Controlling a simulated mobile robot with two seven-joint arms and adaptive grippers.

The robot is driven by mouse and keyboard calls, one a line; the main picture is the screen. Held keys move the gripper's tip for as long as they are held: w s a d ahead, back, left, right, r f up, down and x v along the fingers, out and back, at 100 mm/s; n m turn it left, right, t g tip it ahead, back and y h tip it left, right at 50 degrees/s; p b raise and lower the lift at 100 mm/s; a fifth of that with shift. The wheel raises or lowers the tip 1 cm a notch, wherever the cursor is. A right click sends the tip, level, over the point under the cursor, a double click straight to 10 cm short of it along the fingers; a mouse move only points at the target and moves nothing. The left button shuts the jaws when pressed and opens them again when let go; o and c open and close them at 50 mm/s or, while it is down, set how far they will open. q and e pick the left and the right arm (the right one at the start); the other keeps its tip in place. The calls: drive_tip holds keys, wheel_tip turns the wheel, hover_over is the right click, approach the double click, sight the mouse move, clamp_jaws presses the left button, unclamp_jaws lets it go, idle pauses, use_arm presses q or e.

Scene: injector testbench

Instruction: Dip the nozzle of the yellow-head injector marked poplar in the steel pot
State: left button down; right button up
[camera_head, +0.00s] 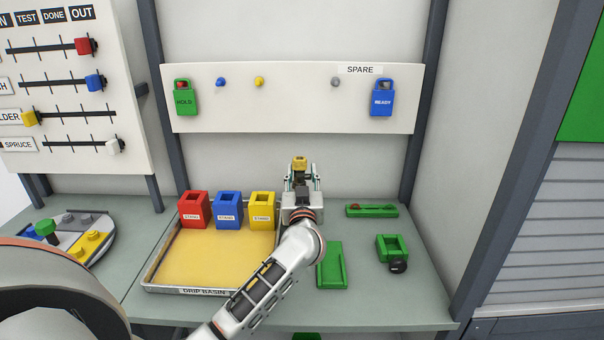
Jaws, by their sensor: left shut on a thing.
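My left gripper (300,177) points away from me above the back of the bench. It is shut on a yellow-headed piece (299,161), which looks like the injector. The yellow head shows between and above the fingers. The body and nozzle are hidden behind the gripper, and no poplar marking can be read. I cannot make out a steel pot; the gripper and forearm cover part of the bench. My right gripper is not in view.
The drip basin (154,266) lies left of my forearm, with red (194,208), blue (228,209) and yellow (262,208) blocks at its back. Right are a green trough (331,272), a green bar (360,211) and a green square holder (391,243). A peg board (290,110) hangs behind.

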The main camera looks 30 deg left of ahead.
sight(302, 159)
use_arm(q)
drive_tip(key=shift+r+p, duration=0.55)
drive_tip(key=shift+r, duration=3.35)
drive_tip(key=shift+f, duration=0.1)
